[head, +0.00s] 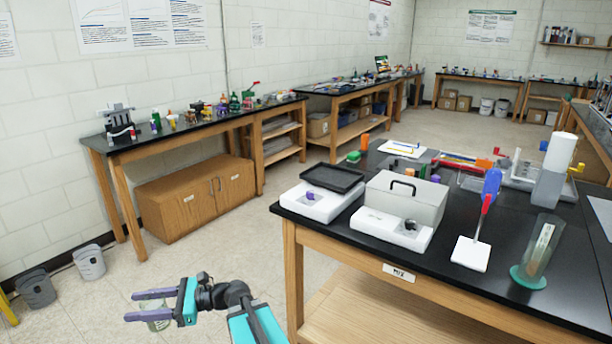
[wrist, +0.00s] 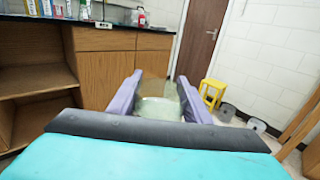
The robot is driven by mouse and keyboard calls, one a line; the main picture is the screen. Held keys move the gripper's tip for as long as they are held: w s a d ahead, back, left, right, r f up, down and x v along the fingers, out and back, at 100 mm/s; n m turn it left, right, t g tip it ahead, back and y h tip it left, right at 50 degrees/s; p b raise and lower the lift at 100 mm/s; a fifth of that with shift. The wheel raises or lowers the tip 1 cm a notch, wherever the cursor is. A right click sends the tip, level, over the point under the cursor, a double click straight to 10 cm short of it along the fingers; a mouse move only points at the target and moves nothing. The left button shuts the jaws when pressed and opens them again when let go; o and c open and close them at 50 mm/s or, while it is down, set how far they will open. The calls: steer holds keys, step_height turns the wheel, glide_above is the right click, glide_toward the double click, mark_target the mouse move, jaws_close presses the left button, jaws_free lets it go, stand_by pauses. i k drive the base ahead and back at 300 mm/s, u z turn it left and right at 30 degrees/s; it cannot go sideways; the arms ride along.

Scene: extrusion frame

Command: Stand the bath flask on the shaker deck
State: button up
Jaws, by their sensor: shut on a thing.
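My gripper (head: 135,306) is at the lower left of the head view, over the floor and away from the benches. Its purple fingers are shut on a clear glass flask (head: 155,319), which hangs below them and looks roughly upright. In the wrist view the flask (wrist: 158,108) shows pale and see-through between the fingers (wrist: 160,79). On the black bench at the right, a white unit with a dark, flat, rimmed tray (head: 332,179) looks like the shaker deck. No object shows on that tray.
Beside the tray unit stands a grey box with a handle (head: 405,198) on a white base. Grey bins (head: 90,262) stand by the left wall. Open floor lies between the benches.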

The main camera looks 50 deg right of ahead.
mark_target(332, 177)
steer(key=z, duration=0.25)
steer(key=i, duration=1.15)
steer(key=z, duration=0.15)
